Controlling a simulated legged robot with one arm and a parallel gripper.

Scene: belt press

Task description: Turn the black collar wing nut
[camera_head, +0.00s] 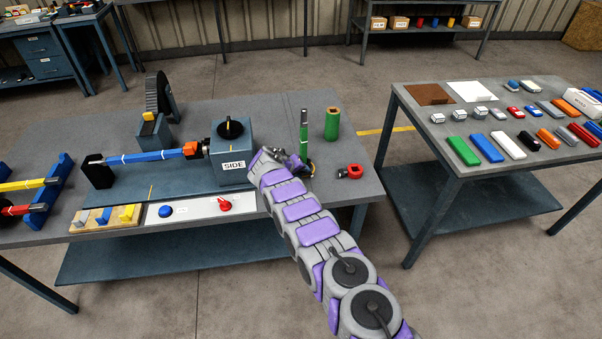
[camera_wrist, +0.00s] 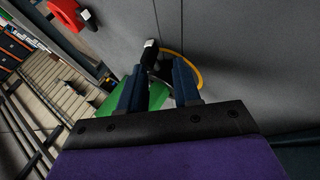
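A small black collar (camera_head: 206,146) sits between the orange end of the blue bar (camera_head: 152,156) and the blue box marked SIDE (camera_head: 233,165). Its wings are too small to make out. My gripper (camera_head: 305,168) is low over the table's right part, at the foot of an upright green rod (camera_head: 304,130), well right of the collar. In the wrist view, my gripper's two blue fingers (camera_wrist: 158,85) stand apart around a dark piece with a pale tip (camera_wrist: 150,52). Green shows behind them. Whether they grip it is unclear.
A black knob (camera_head: 231,128) with a yellow mark tops the box. A green cylinder (camera_head: 332,124) and a red ring piece (camera_head: 350,172) stand right of my gripper. A white panel (camera_head: 192,208) lies at the front edge. A second table (camera_head: 415,103) stands right, past a floor gap.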

